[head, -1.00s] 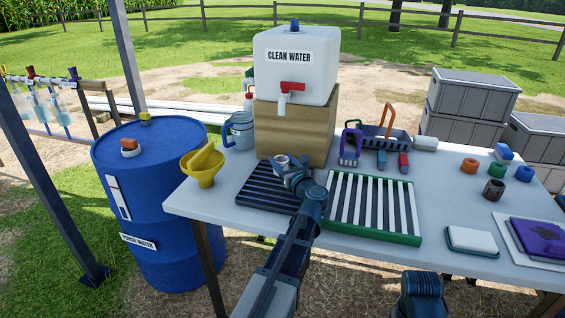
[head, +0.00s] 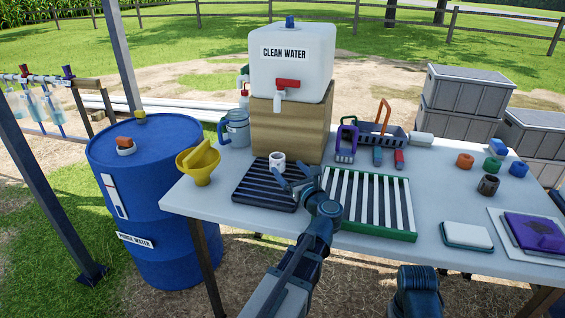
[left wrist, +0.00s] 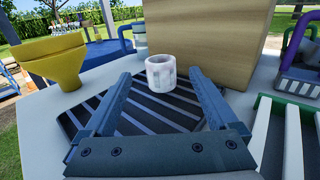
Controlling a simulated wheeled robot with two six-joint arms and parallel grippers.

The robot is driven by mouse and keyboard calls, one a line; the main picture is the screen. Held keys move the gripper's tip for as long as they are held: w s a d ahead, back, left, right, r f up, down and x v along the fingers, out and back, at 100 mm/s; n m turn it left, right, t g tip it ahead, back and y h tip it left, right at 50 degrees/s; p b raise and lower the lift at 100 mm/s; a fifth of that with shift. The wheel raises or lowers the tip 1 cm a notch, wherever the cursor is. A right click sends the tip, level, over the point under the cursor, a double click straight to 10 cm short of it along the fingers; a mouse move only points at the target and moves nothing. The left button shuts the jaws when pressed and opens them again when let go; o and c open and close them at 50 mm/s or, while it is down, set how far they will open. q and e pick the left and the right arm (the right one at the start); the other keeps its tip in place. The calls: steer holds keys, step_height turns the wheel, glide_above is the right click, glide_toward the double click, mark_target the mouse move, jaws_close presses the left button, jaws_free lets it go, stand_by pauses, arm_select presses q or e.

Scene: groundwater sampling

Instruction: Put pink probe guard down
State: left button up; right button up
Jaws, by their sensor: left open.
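The probe guard, a pale, nearly white ring (head: 277,161) with slots in its side, stands upright on the far part of the dark slatted rack (head: 262,202). It also shows in the left wrist view (left wrist: 161,73), beyond my fingers. My left gripper (head: 296,178) is open and empty, over the right side of the dark rack, in front of and to the right of the guard. A gap shows between guard and fingers. My right gripper is not in view.
A green tray with white slats (head: 366,232) lies right of the dark rack. The wooden block (head: 288,132) under the clean water tank (head: 290,62) stands close behind the guard. A yellow funnel (head: 197,168) is at the left table edge. Free tabletop lies right of the green tray.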

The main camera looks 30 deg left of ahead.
arm_select(q)
steer(key=shift+v, duration=1.9)
steer(key=shift+r, duration=0.15)
